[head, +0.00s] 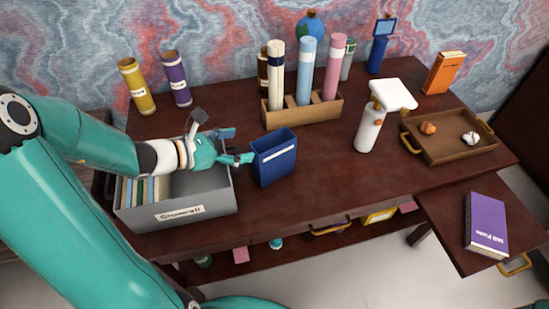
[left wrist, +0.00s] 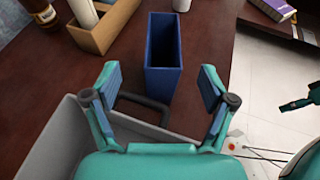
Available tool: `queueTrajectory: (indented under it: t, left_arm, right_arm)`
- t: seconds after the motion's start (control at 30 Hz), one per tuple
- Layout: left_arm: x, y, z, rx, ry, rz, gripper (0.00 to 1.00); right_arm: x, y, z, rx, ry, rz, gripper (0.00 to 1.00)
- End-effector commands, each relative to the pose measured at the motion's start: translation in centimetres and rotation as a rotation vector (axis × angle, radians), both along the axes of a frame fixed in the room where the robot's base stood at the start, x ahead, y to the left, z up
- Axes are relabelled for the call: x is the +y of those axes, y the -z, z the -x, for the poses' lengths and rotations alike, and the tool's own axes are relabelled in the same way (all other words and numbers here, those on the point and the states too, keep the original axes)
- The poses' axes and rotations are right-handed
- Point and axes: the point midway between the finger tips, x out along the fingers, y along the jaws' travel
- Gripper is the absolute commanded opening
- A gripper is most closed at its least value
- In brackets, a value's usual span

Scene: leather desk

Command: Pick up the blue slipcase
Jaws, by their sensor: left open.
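The blue slipcase (head: 275,158) stands upright on the dark red desk, just right of the grey file box, with a pale stripe on its front. In the left wrist view the slipcase (left wrist: 163,62) shows its open top and stands ahead of my fingers. My left gripper (head: 240,146) is at the slipcase's left side, above the file box. In the left wrist view my left gripper (left wrist: 158,90) is open, its two fingers spread wide, with nothing held between them. My right gripper does not show clearly in the head view.
The grey file box (head: 190,210) with several folders stands below my left gripper. A wooden rack (head: 318,112) of tubes is behind the slipcase. The desk front right of the slipcase is clear.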

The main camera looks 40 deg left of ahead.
Motion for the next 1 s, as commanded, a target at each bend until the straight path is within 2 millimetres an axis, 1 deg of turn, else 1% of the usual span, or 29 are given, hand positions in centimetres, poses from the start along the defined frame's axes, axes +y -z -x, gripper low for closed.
queueTrajectory:
  t: [0.03,0.2,0.3,0.47,0.67,0.8,1.0]
  left_arm:
    - [-0.7,0.5,-1.1,0.000,0.009,0.004,0.83]
    - [-1.7,1.5,-3.6,0.000,0.009,0.002,0.83]
    - [-2.0,1.8,-4.3,-0.001,0.009,0.001,0.83]
    - [-2.3,2.1,-5.0,0.000,0.009,-0.001,0.83]
    - [-3.7,3.3,-7.1,0.002,0.013,0.003,0.83]
    - [-4.2,3.9,-8.5,0.000,0.010,0.001,0.83]
    - [-4.2,4.1,-8.9,-0.001,0.008,-0.002,0.83]
  right_arm:
    - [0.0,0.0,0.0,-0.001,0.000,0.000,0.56]
    - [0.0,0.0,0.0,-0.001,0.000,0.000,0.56]
    - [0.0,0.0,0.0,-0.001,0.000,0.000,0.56]
    - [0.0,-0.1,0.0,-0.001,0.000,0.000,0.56]
    - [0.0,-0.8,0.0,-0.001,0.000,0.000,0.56]
    - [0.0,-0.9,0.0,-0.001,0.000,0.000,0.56]
    - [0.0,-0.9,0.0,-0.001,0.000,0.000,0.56]
